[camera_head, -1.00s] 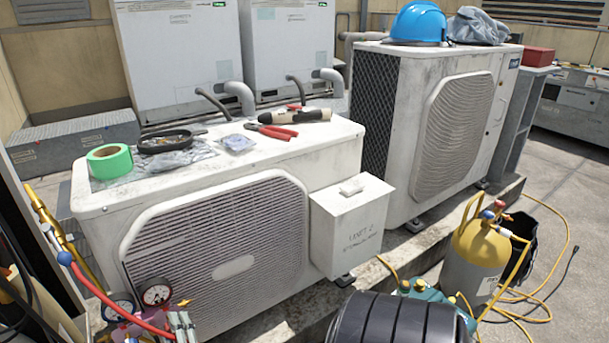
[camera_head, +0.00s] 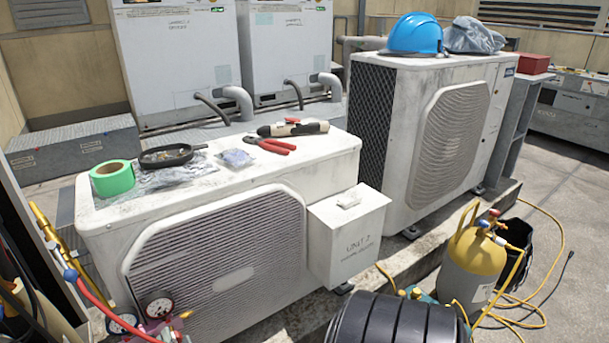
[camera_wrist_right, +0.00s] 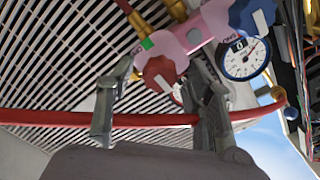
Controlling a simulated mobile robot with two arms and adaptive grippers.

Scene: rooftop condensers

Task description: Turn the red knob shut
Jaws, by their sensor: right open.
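The red knob (camera_wrist_right: 160,74) sits on a pink gauge manifold (camera_wrist_right: 190,32) in the right wrist view. My right gripper (camera_wrist_right: 163,80) is open, with one grey finger on each side of the knob. Whether either finger touches it I cannot tell. A blue knob (camera_wrist_right: 250,16) and a white-faced gauge (camera_wrist_right: 244,58) are on the manifold to the right. In the head view the manifold (camera_head: 172,328) is cut by the bottom edge, with two gauges, and the red knob cannot be made out. My left gripper is not in view.
A red hose (camera_wrist_right: 60,118) crosses behind the fingers. The condenser grille (camera_head: 220,262) stands just behind the manifold. A yellow cylinder (camera_head: 474,264) stands at right.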

